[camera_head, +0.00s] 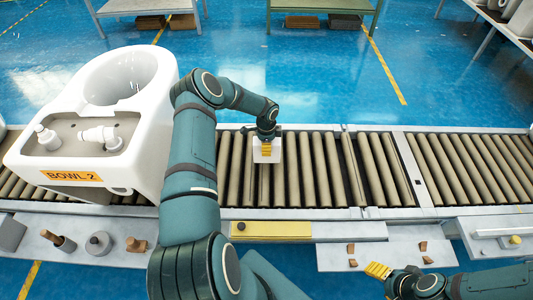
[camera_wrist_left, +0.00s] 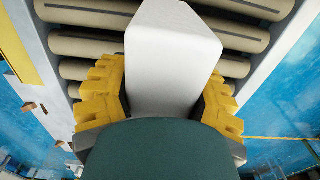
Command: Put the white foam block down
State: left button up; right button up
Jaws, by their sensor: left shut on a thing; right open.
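The white foam block (camera_head: 278,154) is at the roller conveyor (camera_head: 375,170) in the head view, partly hidden by my left gripper (camera_head: 266,150). In the left wrist view the block (camera_wrist_left: 172,50) sits between the yellow ridged fingers of my left gripper (camera_wrist_left: 165,98), which is shut on it. Rollers (camera_wrist_left: 85,47) show behind the block. I cannot tell whether it touches them. My right gripper (camera_head: 378,271) is low in the head view, away from the block, open and apparently empty.
A white toilet bowl marked BOWL 2 (camera_head: 150,95) stands on the conveyor at left. The rollers right of the block are clear. Small parts lie along the front ledge, including a grey disc part (camera_head: 98,243). A yellow bar (camera_head: 271,230) lies along the conveyor's near edge.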

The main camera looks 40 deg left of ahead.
pick_arm(q)
jog(key=shift+f+b, duration=0.4)
jog(key=shift+f, duration=1.4)
jog(key=shift+f, duration=0.15)
jog(key=o, duration=1)
notch_tip(320, 180, up, 11)
jog(key=shift+p, duration=1.15)
jog(key=shift+d+r, duration=0.1)
jog(key=shift+r, duration=0.55)
